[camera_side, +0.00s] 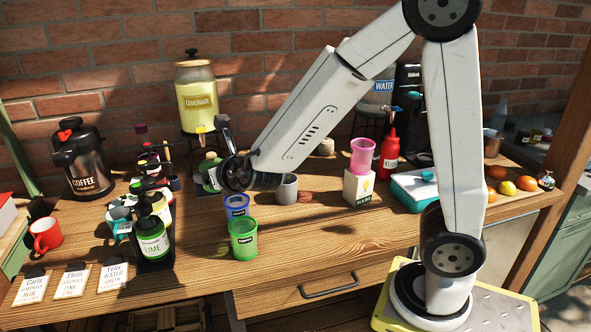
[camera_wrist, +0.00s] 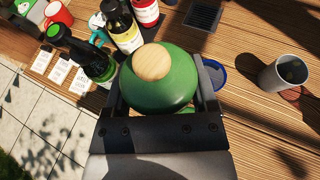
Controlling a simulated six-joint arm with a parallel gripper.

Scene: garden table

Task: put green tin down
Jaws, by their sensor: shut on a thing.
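The green tin is a round green container (camera_wrist: 160,90) with a pale wooden knob on its lid. In the wrist view it sits between the two fingers of my gripper (camera_wrist: 162,82), which is shut on it. In the side view the green tin (camera_side: 209,168) shows to the left of my gripper (camera_side: 226,158), partly hidden by it. The tin's underside is hidden, so I cannot tell how high it is above the wooden table (camera_side: 320,235).
Blue (camera_side: 236,208) and green (camera_side: 243,240) cups stand in front of my gripper, a grey mug (camera_side: 287,190) to its right. Bottles, including a lime one (camera_side: 153,243), crowd the left. A milk carton (camera_side: 358,190) stands right.

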